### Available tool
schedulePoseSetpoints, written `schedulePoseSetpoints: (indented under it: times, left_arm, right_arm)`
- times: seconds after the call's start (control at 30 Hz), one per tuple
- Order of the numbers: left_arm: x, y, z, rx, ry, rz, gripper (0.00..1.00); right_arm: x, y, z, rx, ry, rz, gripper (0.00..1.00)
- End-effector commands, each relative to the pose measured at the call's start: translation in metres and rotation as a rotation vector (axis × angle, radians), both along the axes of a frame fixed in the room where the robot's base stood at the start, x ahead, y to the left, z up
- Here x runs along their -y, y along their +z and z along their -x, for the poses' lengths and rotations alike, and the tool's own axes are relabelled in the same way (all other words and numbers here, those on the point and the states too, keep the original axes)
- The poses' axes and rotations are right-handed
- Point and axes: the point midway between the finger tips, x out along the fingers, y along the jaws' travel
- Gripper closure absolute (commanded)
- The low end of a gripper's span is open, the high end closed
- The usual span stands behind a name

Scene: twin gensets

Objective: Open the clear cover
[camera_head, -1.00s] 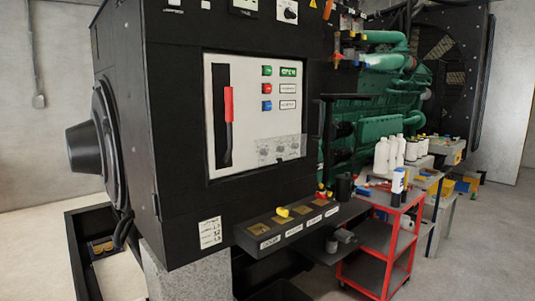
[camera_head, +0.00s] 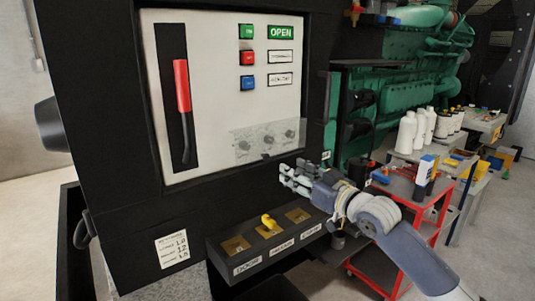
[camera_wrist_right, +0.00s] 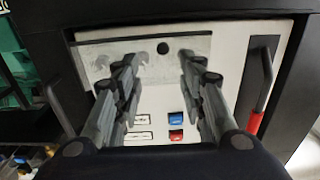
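The clear cover (camera_head: 266,141) is a see-through pane over several round dials, low on the right of the white panel. It looks closed, with a small dark knob (camera_head: 266,156) at its lower edge. In the right wrist view the panel is upside down, and the cover (camera_wrist_right: 95,62) and its knob (camera_wrist_right: 163,48) show near the top. My right gripper (camera_head: 289,178) is just below and right of the cover, apart from it. In its wrist view its fingers (camera_wrist_right: 158,64) are spread and empty, with the knob between their tips. My left gripper is not in view.
A red-handled lever (camera_head: 182,88) and green, red and blue buttons (camera_head: 247,58) are on the panel. A black ledge with a yellow key-like handle (camera_head: 268,222) juts out below. A red cart (camera_head: 400,195) with bottles behind it stands at the right.

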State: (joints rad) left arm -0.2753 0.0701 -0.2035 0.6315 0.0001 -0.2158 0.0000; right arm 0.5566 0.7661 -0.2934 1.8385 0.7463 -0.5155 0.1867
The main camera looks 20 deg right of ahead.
Motion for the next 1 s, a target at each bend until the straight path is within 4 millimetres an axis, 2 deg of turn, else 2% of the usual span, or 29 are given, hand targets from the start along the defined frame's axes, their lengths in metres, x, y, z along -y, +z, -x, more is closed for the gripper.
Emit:
schedulePoseSetpoints:
  times: [0.2,0.33,0.47,0.73,1.0]
  left_arm:
    - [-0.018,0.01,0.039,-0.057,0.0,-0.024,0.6]
    - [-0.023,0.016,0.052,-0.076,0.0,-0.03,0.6]
    - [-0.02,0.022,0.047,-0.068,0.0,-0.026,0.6]
    - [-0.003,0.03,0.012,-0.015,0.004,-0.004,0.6]
    - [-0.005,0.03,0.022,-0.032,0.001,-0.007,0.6]
  right_arm:
    - [-0.01,0.003,-0.028,0.0,-0.001,-0.003,0.63]
    - [-0.017,0.003,-0.048,0.0,-0.002,-0.002,0.63]
    - [-0.024,0.002,-0.067,-0.001,-0.002,-0.003,0.63]
    - [-0.033,0.0,-0.092,-0.001,-0.002,-0.001,0.63]
    - [-0.035,-0.001,-0.098,-0.001,-0.002,0.0,0.63]
